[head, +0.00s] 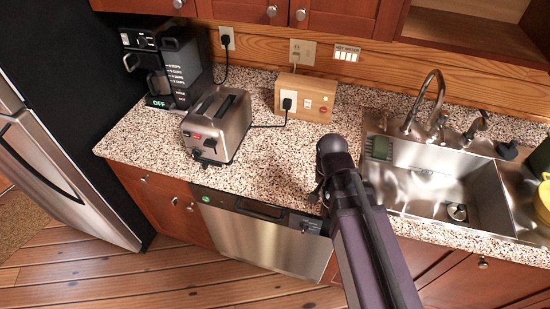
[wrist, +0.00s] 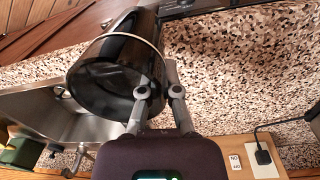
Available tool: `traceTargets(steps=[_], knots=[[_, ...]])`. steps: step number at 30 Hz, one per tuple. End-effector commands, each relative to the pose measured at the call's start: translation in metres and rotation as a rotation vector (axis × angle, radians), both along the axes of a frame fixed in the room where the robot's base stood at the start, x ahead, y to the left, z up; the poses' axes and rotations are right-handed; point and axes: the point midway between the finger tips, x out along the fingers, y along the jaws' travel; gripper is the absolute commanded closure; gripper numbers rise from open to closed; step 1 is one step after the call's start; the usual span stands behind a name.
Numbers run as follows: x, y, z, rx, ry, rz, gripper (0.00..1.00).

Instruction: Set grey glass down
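The grey glass (wrist: 115,70) is a dark, see-through tumbler with a pale rim line, tilted in the wrist view with its open mouth facing the camera. My gripper (wrist: 158,78) is shut on its side wall near the rim, one finger over the mouth and the other along the outside. In the wrist view the glass overlaps the speckled counter (wrist: 235,65) and the sink's edge; whether its base touches anything cannot be told. In the head view my arm's end is above the counter left of the sink, and the glass cannot be made out behind it.
The sink (head: 440,185) lies right of my arm. A toaster (head: 217,125) and coffee maker (head: 160,65) stand left. A wooden outlet box (head: 306,97) is at the back. Speckled counter (head: 270,160) between toaster and arm is clear. A dishwasher (head: 265,235) is below the front edge.

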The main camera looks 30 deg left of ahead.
Motion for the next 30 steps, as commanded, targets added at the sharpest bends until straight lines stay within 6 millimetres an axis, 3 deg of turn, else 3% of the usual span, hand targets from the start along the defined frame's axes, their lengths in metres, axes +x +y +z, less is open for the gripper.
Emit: traceTargets(steps=[3, 9, 24, 30], knots=[[-0.016, 0.021, 0.005, -0.002, 0.001, 0.076, 1.00], [-0.034, 0.043, 0.009, -0.005, 0.000, 0.160, 1.00], [-0.039, 0.049, 0.009, -0.006, 0.000, 0.187, 1.00], [-0.029, 0.052, 0.008, -0.006, 0.000, 0.184, 1.00]])
